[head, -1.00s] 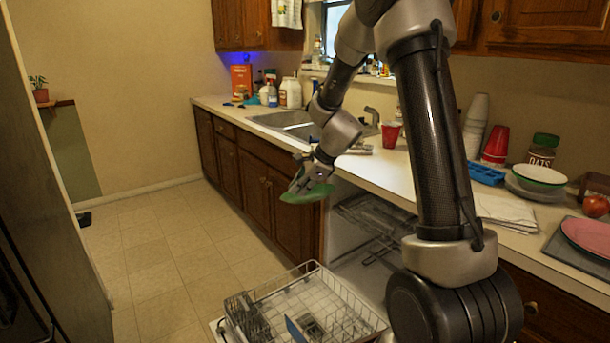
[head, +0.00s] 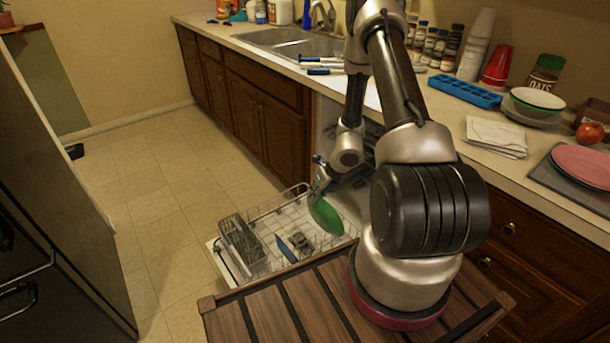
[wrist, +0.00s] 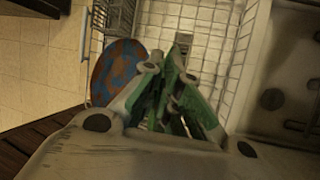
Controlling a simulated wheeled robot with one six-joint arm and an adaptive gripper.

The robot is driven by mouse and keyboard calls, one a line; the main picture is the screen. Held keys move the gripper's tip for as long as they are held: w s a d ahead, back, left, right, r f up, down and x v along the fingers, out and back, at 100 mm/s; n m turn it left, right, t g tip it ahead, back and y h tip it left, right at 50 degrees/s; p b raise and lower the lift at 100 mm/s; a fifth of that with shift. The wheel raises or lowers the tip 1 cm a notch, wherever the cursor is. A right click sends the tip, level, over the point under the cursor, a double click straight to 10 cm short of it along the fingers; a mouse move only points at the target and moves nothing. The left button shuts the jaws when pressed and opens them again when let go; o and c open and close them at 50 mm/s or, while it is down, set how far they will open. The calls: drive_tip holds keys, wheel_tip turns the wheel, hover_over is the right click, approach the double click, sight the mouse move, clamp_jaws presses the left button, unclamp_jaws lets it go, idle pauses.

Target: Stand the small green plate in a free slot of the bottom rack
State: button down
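The small green plate (head: 325,217) is held steeply tilted over the right part of the bottom rack (head: 262,212). My gripper (head: 320,188) is shut on its upper edge; in the wrist view green shows between and beside the fingers (wrist: 175,88). The plate's lower edge is low over the rack; I cannot tell whether it touches the wires. The rack is pulled out on the open dishwasher door. A blue-and-orange patterned plate (wrist: 112,70) stands in the rack on the left of the wrist view. The slots under the green plate are hidden.
A grey cutlery basket (head: 242,243) sits at the rack's left side. A blue item (head: 288,250) stands near the front, beside a small dark grey object (head: 302,242). The counter above holds a blue tray (head: 464,91), bowls and a pink plate (head: 585,165).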

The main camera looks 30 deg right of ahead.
sight(330, 212)
drive_tip(key=shift+s+d+f+m, duration=0.2)
drive_tip(key=shift+s+f+m, duration=0.1)
drive_tip(key=shift+f+m, duration=0.25)
wheel_tip(330, 212, down, 15)
idle(1.2)
drive_tip(key=shift+f, duration=0.45)
idle(0.6)
drive_tip(key=c, duration=1.6)
unclamp_jaws()
drive_tip(key=shift+o, duration=0.2)
drive_tip(key=v, duration=1.2)
drive_tip(key=shift+s, duration=0.15)
